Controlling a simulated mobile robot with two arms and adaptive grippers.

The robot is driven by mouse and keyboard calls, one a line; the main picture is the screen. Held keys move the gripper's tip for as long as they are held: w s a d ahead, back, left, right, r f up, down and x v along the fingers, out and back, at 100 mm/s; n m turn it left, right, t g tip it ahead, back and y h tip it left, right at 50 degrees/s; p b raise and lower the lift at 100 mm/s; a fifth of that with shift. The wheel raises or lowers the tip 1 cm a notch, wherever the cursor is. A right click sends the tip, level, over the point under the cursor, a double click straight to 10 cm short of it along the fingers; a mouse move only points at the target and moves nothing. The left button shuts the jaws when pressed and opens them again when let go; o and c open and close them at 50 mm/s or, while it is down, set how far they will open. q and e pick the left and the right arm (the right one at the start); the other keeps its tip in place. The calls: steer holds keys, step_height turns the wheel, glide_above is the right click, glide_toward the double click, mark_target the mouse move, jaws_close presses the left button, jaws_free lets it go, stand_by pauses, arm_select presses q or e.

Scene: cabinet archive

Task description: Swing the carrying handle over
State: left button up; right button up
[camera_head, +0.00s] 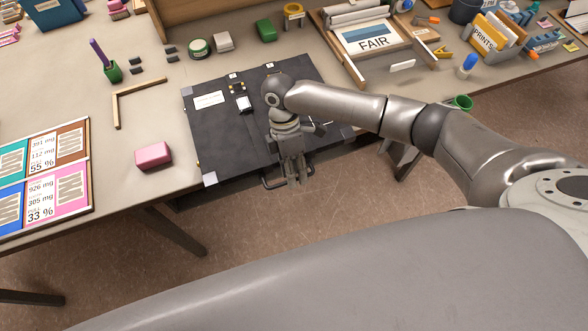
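A flat black portfolio case (222,126) lies on the tabletop at its front edge, with a white label and pale corner pieces. Its dark carrying handle (268,184) sticks out past the table's front edge, over the floor. My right gripper (294,181) points down at the handle and hides its middle. The fingers look close together, but I cannot tell whether they are open or shut on the handle. The arm and wrist also hide part of the case. My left gripper is not in view.
A pink block (153,156) and coloured charts (48,175) are left of the case. A framed FAIR print (368,38) is behind right. Open floor (230,230) lies in front.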

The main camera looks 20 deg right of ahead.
steer(key=v, duration=1.2)
stand_by(0.3)
